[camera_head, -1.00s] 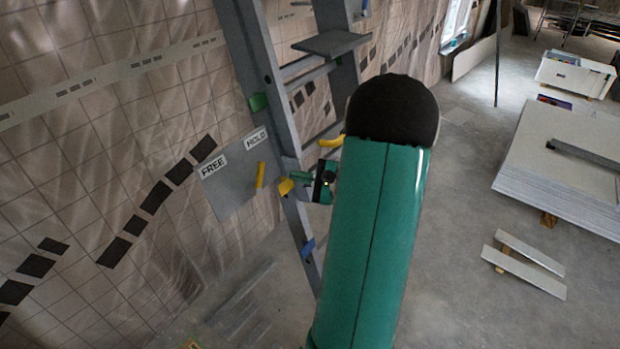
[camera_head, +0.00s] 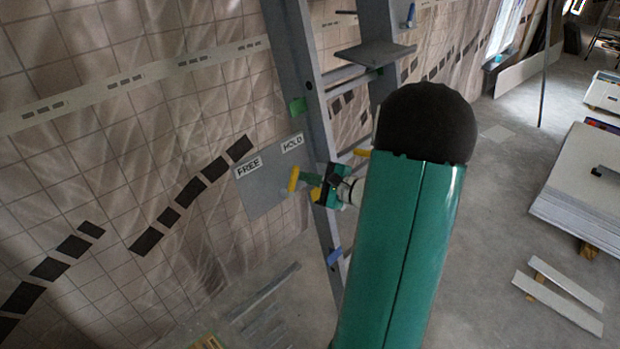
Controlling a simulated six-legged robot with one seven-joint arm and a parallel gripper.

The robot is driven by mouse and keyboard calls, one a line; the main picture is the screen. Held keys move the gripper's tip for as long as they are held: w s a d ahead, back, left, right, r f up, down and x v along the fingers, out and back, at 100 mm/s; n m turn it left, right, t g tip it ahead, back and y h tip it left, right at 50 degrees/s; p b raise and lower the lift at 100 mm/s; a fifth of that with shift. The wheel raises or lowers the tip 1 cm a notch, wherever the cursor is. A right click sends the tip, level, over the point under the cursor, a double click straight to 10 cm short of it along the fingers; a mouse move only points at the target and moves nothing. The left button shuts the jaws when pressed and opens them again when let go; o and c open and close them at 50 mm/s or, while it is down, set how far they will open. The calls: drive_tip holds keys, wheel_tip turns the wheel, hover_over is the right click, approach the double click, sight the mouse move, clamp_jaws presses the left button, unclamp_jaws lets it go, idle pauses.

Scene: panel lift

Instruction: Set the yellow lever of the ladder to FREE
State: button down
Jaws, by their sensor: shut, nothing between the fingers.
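The yellow lever (camera_head: 293,179) stands nearly upright in front of a grey plate (camera_head: 262,198) on the ladder (camera_head: 308,105). Its upper end points toward the HOLD label (camera_head: 292,142); the FREE label (camera_head: 248,167) is up and to its left. My gripper (camera_head: 304,178) is shut and empty, just right of the lever. My green arm link hides part of the ladder and most of my forearm.
A grey step (camera_head: 375,54) juts from the ladder above my gripper. A tiled wall under plastic sheeting (camera_head: 120,130) lies behind on the left. Stacked panels (camera_head: 585,200) and two loose strips (camera_head: 558,300) lie on the floor at right. The floor between is clear.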

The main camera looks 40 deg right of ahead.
sight(293, 174)
drive_tip(key=shift+w+a+r+n, duration=0.2)
drive_tip(key=shift+r+n, duration=0.15)
drive_tip(key=shift+n, duration=0.45)
drive_tip(key=shift+a+r+n+g, duration=0.3)
drive_tip(key=shift+n+g, duration=0.1)
drive_tip(key=shift+n, duration=0.3)
drive_tip(key=a+n, duration=0.1)
drive_tip(key=n, duration=0.1)
drive_tip(key=a+r+n+g, duration=0.1)
drive_tip(key=n, duration=0.2)
drive_tip(key=a+r+n, duration=0.1)
drive_tip(key=n, duration=0.1)
drive_tip(key=shift+w+a+n+g, duration=0.3)
drive_tip(key=shift+n+g, duration=0.1)
drive_tip(key=shift+a+n, duration=0.55)
drive_tip(key=shift+n, duration=0.45)
drive_tip(key=shift+a, duration=0.3)
drive_tip(key=shift+a, duration=0.1)
